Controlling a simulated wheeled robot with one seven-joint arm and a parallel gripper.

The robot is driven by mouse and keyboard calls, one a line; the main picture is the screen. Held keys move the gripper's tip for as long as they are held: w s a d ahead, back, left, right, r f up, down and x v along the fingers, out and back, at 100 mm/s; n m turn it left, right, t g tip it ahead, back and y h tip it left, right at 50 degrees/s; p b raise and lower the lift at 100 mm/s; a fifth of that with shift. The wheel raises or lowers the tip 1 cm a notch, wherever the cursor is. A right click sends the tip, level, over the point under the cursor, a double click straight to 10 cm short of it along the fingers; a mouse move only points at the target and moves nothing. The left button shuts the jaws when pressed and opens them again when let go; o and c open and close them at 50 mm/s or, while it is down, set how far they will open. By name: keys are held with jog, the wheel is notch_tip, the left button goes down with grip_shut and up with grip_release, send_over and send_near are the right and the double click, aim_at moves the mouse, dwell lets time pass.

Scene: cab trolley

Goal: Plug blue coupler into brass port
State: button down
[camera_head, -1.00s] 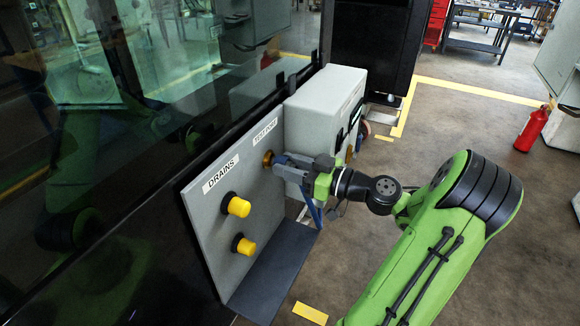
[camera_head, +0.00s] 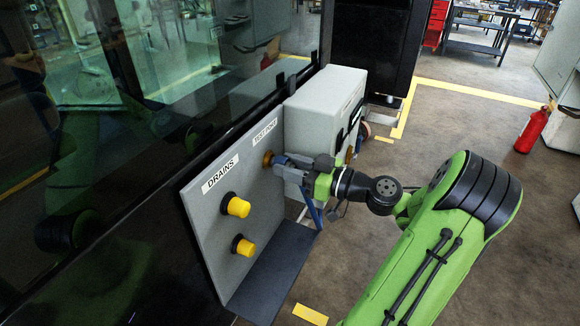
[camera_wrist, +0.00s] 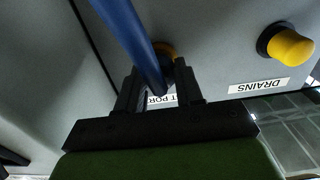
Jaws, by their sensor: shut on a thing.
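The brass port (camera_head: 267,159) is on the grey panel below the test port label, and part of it shows in the wrist view (camera_wrist: 165,50). My gripper (camera_head: 282,162) is right in front of it, shut on the blue coupler. The coupler is mostly hidden by the fingers in the head view. Its blue hose (camera_head: 312,212) hangs below the gripper and crosses the wrist view (camera_wrist: 132,40) in front of the fingers (camera_wrist: 160,90). The coupler's front end is at or very near the port. I cannot tell whether it is seated.
Two yellow drain caps (camera_head: 238,207) stick out of the panel (camera_head: 215,240) below and left of the port. A grey box (camera_head: 318,105) stands close behind my gripper. A dark shelf (camera_head: 275,265) juts out below. A red extinguisher (camera_head: 531,131) stands far right on open floor.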

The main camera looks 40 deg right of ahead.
jog(key=shift+w+a, duration=0.2)
jog(key=shift+w, duration=0.25)
jog(key=c, duration=0.6)
grip_release()
jog(key=shift+c, duration=0.2)
jog(key=shift+d, duration=0.1)
jog(key=p+v, duration=0.3)
jog(key=v, duration=1.2)
jog(key=shift+s, duration=0.4)
